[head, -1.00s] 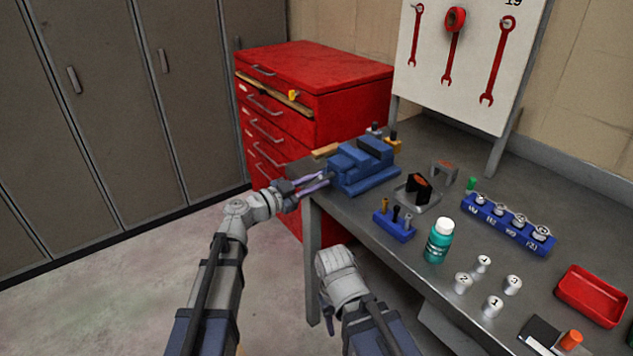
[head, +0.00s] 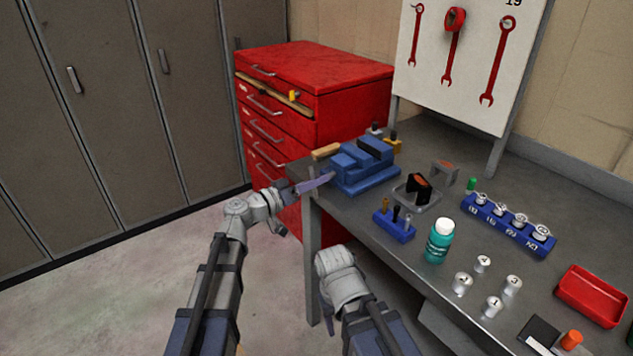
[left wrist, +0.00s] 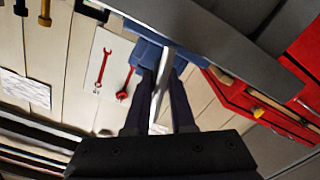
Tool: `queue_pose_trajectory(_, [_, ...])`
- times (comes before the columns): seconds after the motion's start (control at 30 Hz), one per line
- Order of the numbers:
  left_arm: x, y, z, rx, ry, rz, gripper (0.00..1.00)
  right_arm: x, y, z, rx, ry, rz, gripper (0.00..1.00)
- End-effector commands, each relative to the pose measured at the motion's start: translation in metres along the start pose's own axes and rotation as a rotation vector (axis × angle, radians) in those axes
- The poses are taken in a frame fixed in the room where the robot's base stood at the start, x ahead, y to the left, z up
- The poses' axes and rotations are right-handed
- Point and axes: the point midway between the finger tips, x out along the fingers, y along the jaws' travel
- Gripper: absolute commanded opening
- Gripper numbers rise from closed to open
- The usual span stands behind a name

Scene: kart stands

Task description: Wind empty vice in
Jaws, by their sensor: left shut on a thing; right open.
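The blue vice (head: 376,181) stands at the left end of the grey workbench, with its dark-topped jaws uppermost and nothing seen between them. My left gripper (head: 318,184) is at the vice's near left end, off the bench edge. It is shut on the vice's grey handle bar; in the left wrist view the bar (left wrist: 163,85) runs between the two dark fingers, with the blue vice (left wrist: 146,52) just beyond. My right gripper (head: 328,318) hangs low in front of the bench, away from the vice; its fingers are mostly hidden.
A red drawer cabinet (head: 345,105) stands behind the vice. On the bench are a small blue tool holder (head: 394,229), a teal bottle (head: 438,244), a blue socket rail (head: 508,229), several silver pieces and a red tray (head: 590,298). Floor left of my arm is clear.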

Motion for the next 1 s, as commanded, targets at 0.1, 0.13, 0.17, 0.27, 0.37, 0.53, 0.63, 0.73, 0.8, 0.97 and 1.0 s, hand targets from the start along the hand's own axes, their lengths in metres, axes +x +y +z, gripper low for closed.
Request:
queue_pose_trajectory(0.1, [-0.0006,0.0004,0.0015,-0.109,-0.003,0.0,0.0,0.0004,0.0,0.0,0.0,0.0,0.0,0.5])
queue_pose_trajectory(0.13, [-0.0006,0.0004,0.0015,-0.137,-0.003,0.0,0.0,0.0004,0.0,0.0,0.0,0.0,0.0,0.5])
queue_pose_trajectory(0.17, [-0.0006,0.0003,0.0015,-0.166,-0.004,0.0,0.0,0.0004,0.0,0.0,0.0,0.0,0.0,0.5])
queue_pose_trajectory(0.27, [-0.0006,0.0004,0.0016,-0.261,-0.004,0.0,0.0,0.0005,0.0,0.0,0.0,0.0,0.0,0.5])
queue_pose_trajectory(0.37, [-0.0006,0.0004,0.0017,-0.356,-0.004,0.0,0.0,0.0005,0.0,0.0,0.0,0.0,0.0,0.5])
queue_pose_trajectory(0.53, [-0.0006,0.0005,0.0018,-0.517,-0.004,-0.001,0.0,0.0005,0.0,0.0,0.0,0.0,0.0,0.5])
queue_pose_trajectory(0.63, [-0.0006,0.0005,0.0018,-0.611,-0.004,-0.001,0.0,0.0005,-0.0001,0.0,0.0,0.0,0.0,0.5])
queue_pose_trajectory(0.73, [-0.0006,0.0005,0.0019,-0.701,-0.004,-0.001,0.0,0.0006,-0.0001,0.0,0.0,0.0,0.0,0.5])
queue_pose_trajectory(0.8, [-0.0006,0.0005,0.0019,-0.762,-0.004,-0.001,0.0,0.0006,-0.0001,0.0,0.0,0.0,0.0,0.5])
queue_pose_trajectory(0.97, [-0.0006,0.0005,0.0019,-0.884,-0.004,-0.001,0.0,0.0006,-0.0001,0.0,0.0,0.0,0.0,0.5])
queue_pose_trajectory(1.0, [-0.0006,0.0005,0.0018,-0.912,-0.004,-0.001,0.0,0.0006,-0.0001,0.0,0.0,0.0,0.0,0.5])
